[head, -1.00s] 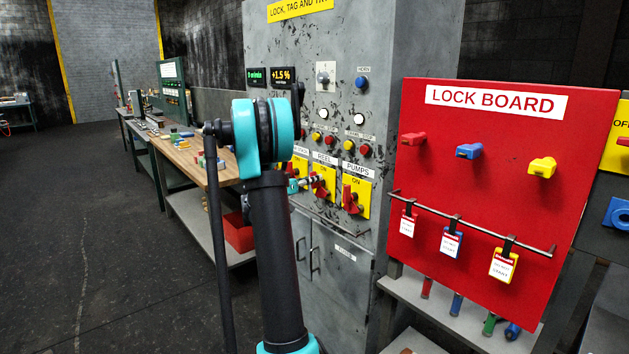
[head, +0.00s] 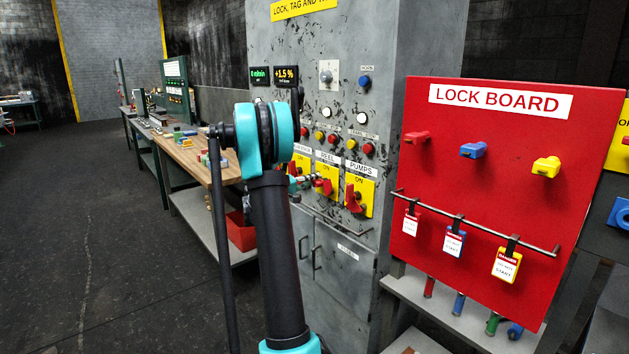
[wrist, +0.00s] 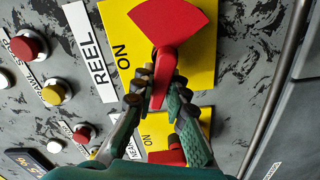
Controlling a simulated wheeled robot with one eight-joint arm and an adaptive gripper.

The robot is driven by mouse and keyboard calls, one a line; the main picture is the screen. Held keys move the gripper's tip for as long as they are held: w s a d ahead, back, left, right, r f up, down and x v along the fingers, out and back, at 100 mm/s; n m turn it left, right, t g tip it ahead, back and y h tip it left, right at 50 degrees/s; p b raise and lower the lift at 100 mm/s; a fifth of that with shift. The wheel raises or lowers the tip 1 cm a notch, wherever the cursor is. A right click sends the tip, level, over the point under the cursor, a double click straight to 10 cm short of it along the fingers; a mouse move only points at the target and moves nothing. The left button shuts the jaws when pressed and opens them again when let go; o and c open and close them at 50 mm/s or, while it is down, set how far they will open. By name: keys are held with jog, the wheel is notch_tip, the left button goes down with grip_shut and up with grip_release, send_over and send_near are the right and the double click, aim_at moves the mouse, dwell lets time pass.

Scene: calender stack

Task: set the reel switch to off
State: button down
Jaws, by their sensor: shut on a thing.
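The reel switch is a red handle (wrist: 165,58) on a yellow plate (wrist: 205,50) marked ON, beside the REEL label (wrist: 90,52). Its wide fan-shaped end is at the top in the wrist view, and its narrow bar points down between my fingers. My gripper (wrist: 160,88) is shut on that bar, with one finger on each side. In the head view the reel switch (head: 326,187) shows just right of my arm, with my gripper (head: 309,182) at its left side. No OFF mark is readable on the plate.
The pumps switch (head: 354,199) is close on the right. Another red switch (wrist: 168,157) sits below in the wrist view. Push buttons (head: 333,138) are above the switches. The red lock board (head: 490,205) stands at the right, with locks and tags.

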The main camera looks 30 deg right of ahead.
jog(key=shift+w+f+n, duration=0.1)
jog(key=shift+f+n, duration=0.15)
jog(key=shift+n, duration=0.75)
jog(key=shift+f+n, duration=0.25)
jog(key=shift+n, duration=0.75)
jog(key=c, duration=1.5)
grip_release()
jog(key=shift+a, duration=0.1)
jog(key=a, duration=1.1)
jog(key=shift+s+a, duration=0.4)
jog(key=shift+s, duration=0.05)
